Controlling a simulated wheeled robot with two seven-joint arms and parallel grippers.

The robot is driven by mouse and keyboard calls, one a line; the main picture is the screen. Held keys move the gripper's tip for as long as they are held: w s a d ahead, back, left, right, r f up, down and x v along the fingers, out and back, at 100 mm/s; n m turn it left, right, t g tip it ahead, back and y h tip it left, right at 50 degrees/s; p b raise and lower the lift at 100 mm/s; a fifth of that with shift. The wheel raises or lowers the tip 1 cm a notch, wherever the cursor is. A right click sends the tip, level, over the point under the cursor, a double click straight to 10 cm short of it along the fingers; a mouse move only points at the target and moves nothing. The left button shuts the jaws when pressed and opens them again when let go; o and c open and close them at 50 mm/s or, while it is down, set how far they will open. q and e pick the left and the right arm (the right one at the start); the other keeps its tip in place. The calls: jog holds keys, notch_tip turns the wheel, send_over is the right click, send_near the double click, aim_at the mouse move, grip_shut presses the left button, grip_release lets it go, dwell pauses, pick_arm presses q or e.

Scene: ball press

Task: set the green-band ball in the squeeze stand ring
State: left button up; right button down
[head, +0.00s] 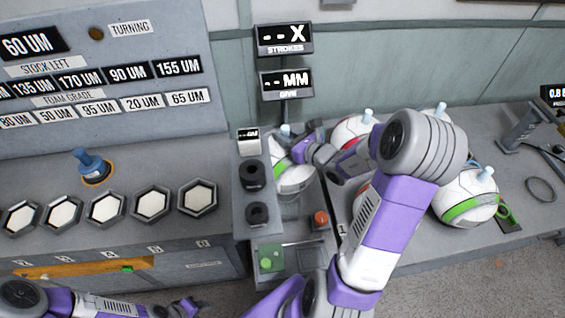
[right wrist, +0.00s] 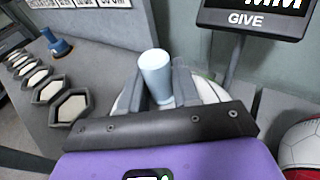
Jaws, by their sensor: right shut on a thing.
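My right gripper (head: 290,142) is shut on the pale blue peg (right wrist: 155,74) of a white ball (head: 296,180), at the squeeze stand. Its fingers stand on both sides of the peg in the right wrist view. A sliver of green shows on this ball, but most of its band is hidden. The ring is hidden under the ball and arm, so I cannot tell whether the ball rests in it. Another white ball with a plain green band (head: 462,212) sits on the right table. My left gripper (head: 186,309) is low at the bottom left, its jaws unclear.
The stand's STROKES display (head: 284,39) and GIVE display (head: 287,84) rise behind the held ball. A red button (head: 321,220) is in front. A red-band ball (head: 353,130) and others crowd the right table. Several hexagonal pads (head: 152,203) line the left bench, near a blue-handled stamp (head: 91,162).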

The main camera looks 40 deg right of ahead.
notch_tip(320, 180, down, 6)
jog(key=b, duration=0.1)
dwell(0.4)
jog(key=shift+f+b, duration=0.2)
jog(key=shift+b, duration=0.1)
jog(key=shift+f, duration=0.15)
jog(key=c, duration=1.2)
grip_release()
jog(key=shift+f, duration=0.15)
jog(key=shift+c, duration=0.2)
jog(key=o, duration=0.4)
jog(key=shift+o, duration=0.2)
jog(key=p+v, duration=0.1)
jog(key=v, duration=1.1)
jog(key=shift+r, duration=0.35)
